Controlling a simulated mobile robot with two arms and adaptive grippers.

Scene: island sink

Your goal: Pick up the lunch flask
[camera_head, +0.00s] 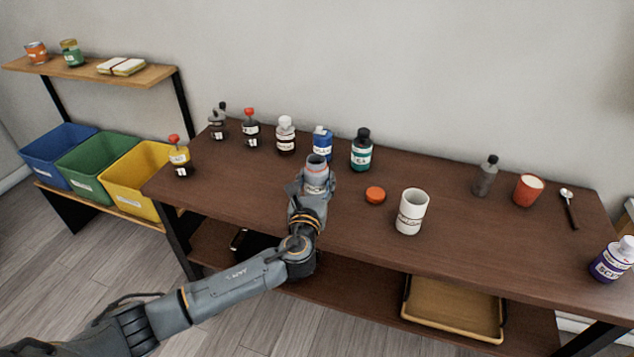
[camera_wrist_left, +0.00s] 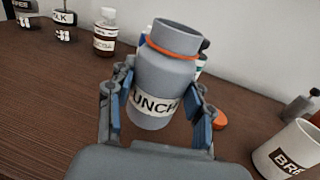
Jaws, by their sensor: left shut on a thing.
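The lunch flask (camera_head: 316,172) is a grey open-mouthed container with an orange ring at its neck and a white label. In the left wrist view the flask (camera_wrist_left: 165,75) stands between the fingers, slightly tilted in the picture, with "UNCH" legible on its label. My left gripper (camera_head: 314,187) is shut on the flask, one finger on each side. In the left wrist view the gripper (camera_wrist_left: 158,112) covers the label's edges. I cannot tell whether the flask's base touches the table. My right gripper is not in view.
An orange lid (camera_head: 375,195) and a white mug (camera_head: 411,212) stand right of the flask on the brown table (camera_head: 460,235). A blue container (camera_head: 322,143) and a green-black bottle (camera_head: 361,150) stand close behind. Several bottles line the back left. The table's front right is mostly clear.

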